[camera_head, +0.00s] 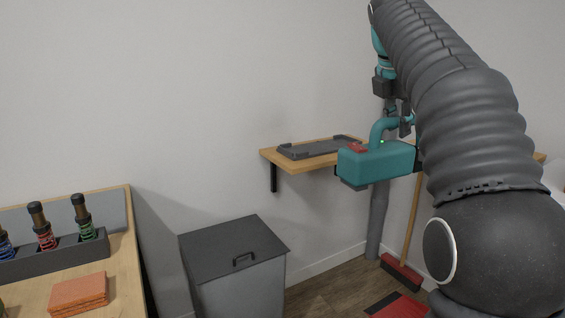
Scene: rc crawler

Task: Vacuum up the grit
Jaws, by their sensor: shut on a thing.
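A teal handheld vacuum (372,163) with a curved handle, a red patch and a small green light hangs in the air in front of the wall shelf. My gripper (400,126), dark and partly hidden behind my own arm, is shut on the vacuum's handle. The vacuum looks roughly level and apart from the shelf, though its near side overlaps the shelf in this view. A dark grey shallow tray or dock (318,148) lies on the wooden shelf (281,163) to its left. I cannot see any grit.
A wooden bench (122,250) at left holds a rack (60,258) of shock absorbers with coloured springs and an orange stack of cloths (78,293). A grey bin (236,242) with a dark lid stands beside it.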

